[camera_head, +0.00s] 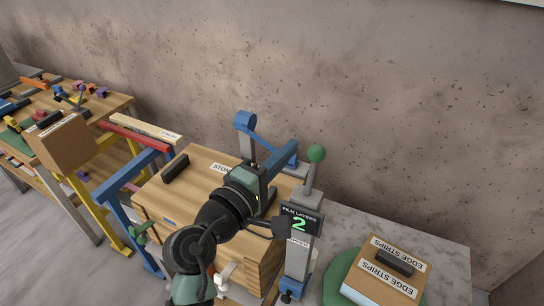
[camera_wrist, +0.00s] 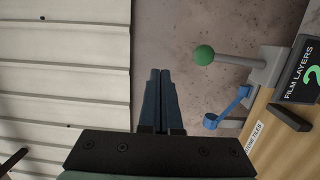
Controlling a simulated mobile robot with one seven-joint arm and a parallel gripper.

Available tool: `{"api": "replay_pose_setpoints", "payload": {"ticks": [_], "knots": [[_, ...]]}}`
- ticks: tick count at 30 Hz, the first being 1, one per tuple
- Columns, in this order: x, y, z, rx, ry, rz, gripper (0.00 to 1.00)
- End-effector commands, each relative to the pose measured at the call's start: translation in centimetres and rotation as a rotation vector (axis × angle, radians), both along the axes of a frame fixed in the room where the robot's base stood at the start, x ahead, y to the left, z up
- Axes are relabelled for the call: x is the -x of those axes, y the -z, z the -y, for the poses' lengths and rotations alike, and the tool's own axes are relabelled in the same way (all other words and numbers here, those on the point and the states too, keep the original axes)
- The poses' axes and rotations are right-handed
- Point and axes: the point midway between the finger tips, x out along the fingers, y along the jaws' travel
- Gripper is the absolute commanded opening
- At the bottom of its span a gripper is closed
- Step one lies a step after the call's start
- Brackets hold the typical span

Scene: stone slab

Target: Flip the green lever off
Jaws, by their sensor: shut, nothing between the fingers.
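The green lever has a round green knob (camera_head: 316,153) on a grey rod, standing nearly upright on top of a grey post. In the wrist view the green knob (camera_wrist: 203,55) shows right of the fingers, its rod running right to the grey post. My gripper (camera_head: 292,147) is shut, with nothing between its dark blue fingers. In the head view its tips are just left of the green knob. In the wrist view the fingers (camera_wrist: 160,75) are pressed together, with a gap to the knob. A black sign (camera_head: 301,220) reading "FILM LAYERS 2" is on the post.
A blue lever (camera_head: 245,121) stands behind my gripper; it also shows in the wrist view (camera_wrist: 240,93). A wooden block stack with a black handle (camera_head: 176,168) lies left. A box labelled "EDGE STRIPS" (camera_head: 395,262) sits right. The stone slab (camera_head: 440,250) has bare room.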

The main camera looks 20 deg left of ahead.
Motion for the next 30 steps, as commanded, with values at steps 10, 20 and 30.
{"api": "replay_pose_setpoints", "payload": {"ticks": [10, 20, 30], "knots": [[3.2, -2.0, -0.9, 0.0, -0.003, 0.0, 0.0], [3.3, -2.2, -0.9, 0.0, -0.003, -0.001, 0.0], [2.6, -3.5, 0.3, -0.104, -0.014, 0.035, 0.0]]}}
